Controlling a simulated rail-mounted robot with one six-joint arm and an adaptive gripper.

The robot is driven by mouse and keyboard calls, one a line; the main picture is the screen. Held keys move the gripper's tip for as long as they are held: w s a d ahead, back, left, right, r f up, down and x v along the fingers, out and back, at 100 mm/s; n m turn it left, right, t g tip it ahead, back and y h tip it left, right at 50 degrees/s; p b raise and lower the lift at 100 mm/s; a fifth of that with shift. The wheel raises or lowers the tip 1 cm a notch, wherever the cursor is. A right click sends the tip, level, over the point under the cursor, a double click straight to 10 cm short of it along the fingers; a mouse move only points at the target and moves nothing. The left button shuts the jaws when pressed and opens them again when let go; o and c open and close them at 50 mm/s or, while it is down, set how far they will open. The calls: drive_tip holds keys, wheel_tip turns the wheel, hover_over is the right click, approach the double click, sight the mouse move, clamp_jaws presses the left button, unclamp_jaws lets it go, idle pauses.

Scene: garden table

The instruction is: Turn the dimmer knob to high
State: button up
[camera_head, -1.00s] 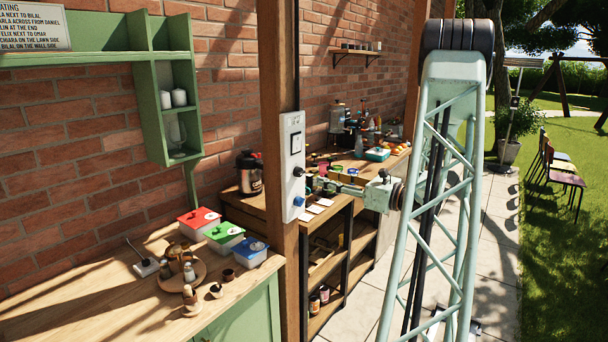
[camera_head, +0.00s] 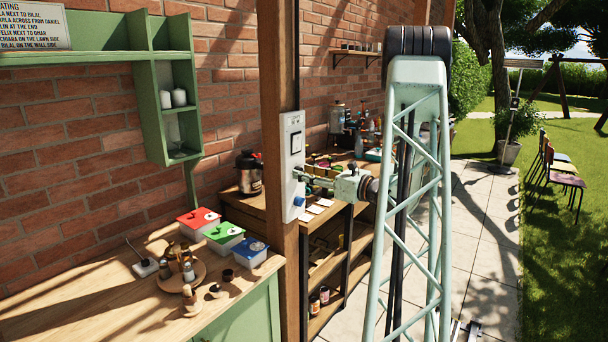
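A white control panel (camera_head: 291,133) is fixed to the wooden post. It has a dark-framed rocker switch (camera_head: 296,142) near the top and a blue knob (camera_head: 299,201) low down. The labels are too small to read, so I cannot tell which control is marked as the dimmer. My gripper (camera_head: 301,174) reaches in from the right, level, with its fingertips at the panel between the switch and the blue knob. The fingertips cover the spot of the black knob, which is mostly hidden. Whether they touch or grip it is too small to tell.
The wooden post (camera_head: 275,90) stands between a near counter with red, green and blue lidded boxes (camera_head: 239,234) and a farther workbench crowded with bottles and jars.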

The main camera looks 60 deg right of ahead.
drive_tip(key=shift+w, duration=0.3)
drive_tip(key=shift+c, duration=0.8)
drive_tip(key=c, duration=0.7)
drive_tip(key=shift+f+n+b, duration=0.1)
drive_tip(key=shift+n+b, duration=0.4)
drive_tip(key=shift+b, duration=0.25)
drive_tip(key=shift+n+b, duration=0.3)
drive_tip(key=shift+b, duration=0.1)
drive_tip(key=o, duration=0.9)
drive_tip(key=shift+c, duration=0.2)
